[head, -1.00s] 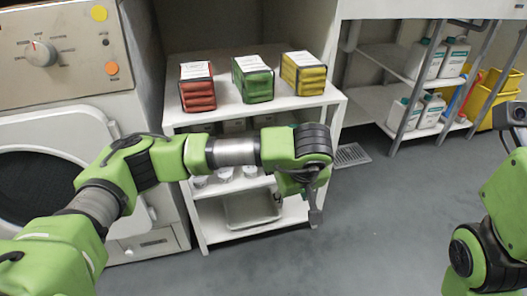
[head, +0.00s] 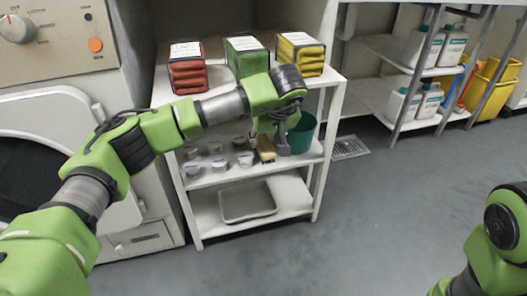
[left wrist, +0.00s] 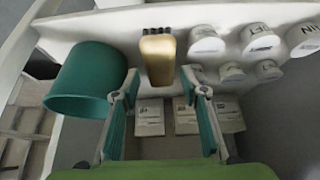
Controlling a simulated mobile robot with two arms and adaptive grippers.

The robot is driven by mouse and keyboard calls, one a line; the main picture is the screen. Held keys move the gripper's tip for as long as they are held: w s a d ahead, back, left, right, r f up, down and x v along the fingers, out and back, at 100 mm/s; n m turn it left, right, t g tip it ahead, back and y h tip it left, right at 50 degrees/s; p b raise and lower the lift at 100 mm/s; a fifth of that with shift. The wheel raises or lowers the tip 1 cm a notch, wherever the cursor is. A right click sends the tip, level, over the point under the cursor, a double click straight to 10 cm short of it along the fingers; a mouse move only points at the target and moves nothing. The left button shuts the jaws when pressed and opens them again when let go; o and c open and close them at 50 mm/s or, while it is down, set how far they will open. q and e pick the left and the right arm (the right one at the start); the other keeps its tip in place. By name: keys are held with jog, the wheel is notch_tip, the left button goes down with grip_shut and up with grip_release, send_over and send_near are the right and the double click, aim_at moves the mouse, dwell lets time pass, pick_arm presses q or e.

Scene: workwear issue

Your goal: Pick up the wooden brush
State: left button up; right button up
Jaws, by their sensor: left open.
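The wooden brush (head: 266,150) lies on the middle shelf of the white rack, between small white tubs and a teal bucket. In the left wrist view the brush (left wrist: 158,60) shows its tan wooden body pointing at me, with dark bristles at its far end. My left gripper (head: 281,146) is at the front of that shelf, close to the brush and in front of the bucket. In the left wrist view my left gripper (left wrist: 159,88) is open and empty, its teal-padded fingers either side of the brush's line, the brush just beyond them. My right gripper is out of view.
The teal bucket (left wrist: 75,88) stands close left of the left finger in the wrist view. Several labelled white tubs (head: 219,165) stand beside the brush. Red, green and yellow glove packs (head: 301,58) sit above on the top shelf (head: 232,99). A tray (head: 247,203) lies below.

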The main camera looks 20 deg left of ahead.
aim_at(264, 144)
pick_arm(q)
jog(key=b+x, duration=0.1)
jog(key=x, duration=0.2)
jog(key=shift+w+a+f, duration=0.1)
jog(key=shift+w+f, duration=0.05)
jog(key=shift+f, duration=0.15)
dwell(0.7)
jog(key=c, duration=0.9)
